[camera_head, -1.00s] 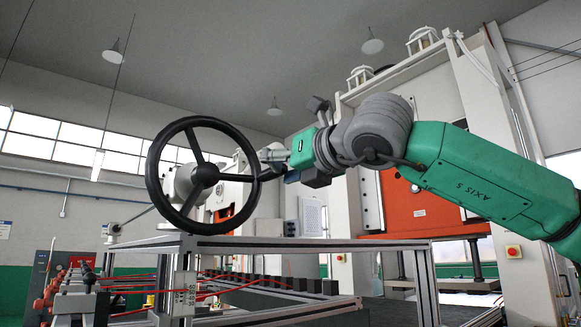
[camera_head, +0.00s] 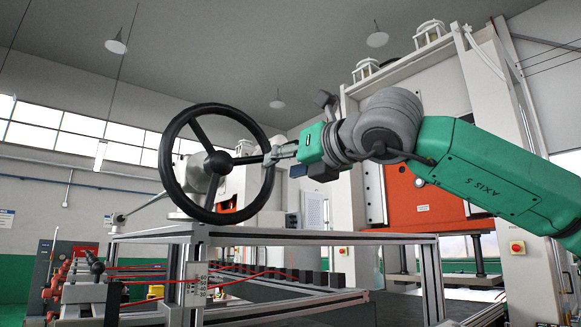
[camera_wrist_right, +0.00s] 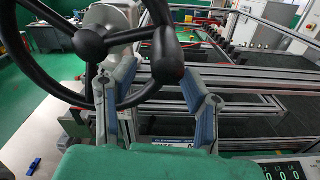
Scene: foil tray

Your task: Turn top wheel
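A black handwheel (camera_head: 168,163) with three spokes and a dark hub stands upright at the left of the middle in the head view. It also shows close up in the wrist view, with its hub (camera_wrist_right: 90,44) at upper left. My right gripper (camera_head: 272,154) is at the wheel's right rim, level with the right spoke. In the wrist view, my right gripper's (camera_wrist_right: 155,78) two blue-padded fingers are spread apart. A dark knob-like end (camera_wrist_right: 167,56) and part of the rim show between them; contact cannot be told. My left gripper is not in view.
A metal profile frame (camera_head: 300,237) stands below the wheel. Red valves and pipes (camera_head: 75,270) are at lower left. A large white and orange machine (camera_head: 420,200) stands behind my right arm. A small display panel (camera_wrist_right: 290,170) is at lower right in the wrist view.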

